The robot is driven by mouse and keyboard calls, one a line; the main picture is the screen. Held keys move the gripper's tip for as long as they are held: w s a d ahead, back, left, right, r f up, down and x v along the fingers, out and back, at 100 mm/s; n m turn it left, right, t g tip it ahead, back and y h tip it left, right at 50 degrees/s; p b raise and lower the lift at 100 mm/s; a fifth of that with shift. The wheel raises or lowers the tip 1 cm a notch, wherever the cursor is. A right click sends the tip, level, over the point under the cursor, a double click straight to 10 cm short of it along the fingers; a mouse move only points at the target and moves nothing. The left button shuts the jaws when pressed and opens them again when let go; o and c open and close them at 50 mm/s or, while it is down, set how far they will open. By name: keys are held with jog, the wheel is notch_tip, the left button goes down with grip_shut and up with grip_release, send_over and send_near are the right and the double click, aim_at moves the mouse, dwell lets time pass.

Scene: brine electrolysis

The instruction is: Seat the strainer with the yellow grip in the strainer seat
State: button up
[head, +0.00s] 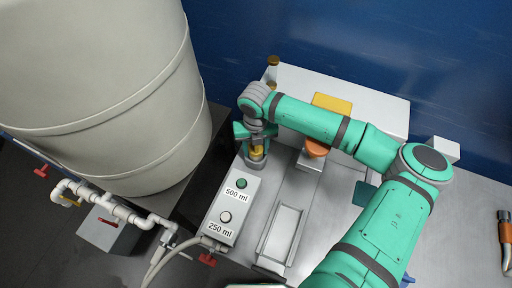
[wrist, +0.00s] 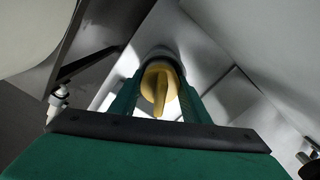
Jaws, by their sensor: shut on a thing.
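The yellow grip of the strainer (head: 257,152) is between the fingers of my gripper (head: 256,147), at the back end of the white button box. In the wrist view the round yellow grip with its raised bar (wrist: 160,88) sits between the two green fingers of my gripper (wrist: 157,102), which is shut on it. A grey cylindrical part (head: 255,163) shows just below the grip, and a dark grey rim curves behind it in the wrist view. I cannot tell whether this is the strainer seat or the strainer's body. The strainer's lower end is hidden.
The white box has a green button (head: 242,183) marked 500 ml and a white button (head: 225,216) marked 250 ml. A large cream tank (head: 110,95) stands left. An orange-topped block (head: 316,148) is right of my gripper. An empty shallow tray (head: 283,232) lies in front.

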jog(key=o, duration=1.3)
jog(key=shift+o, duration=0.2)
notch_tip(320, 180, up, 11)
jog(key=shift+f, duration=0.1)
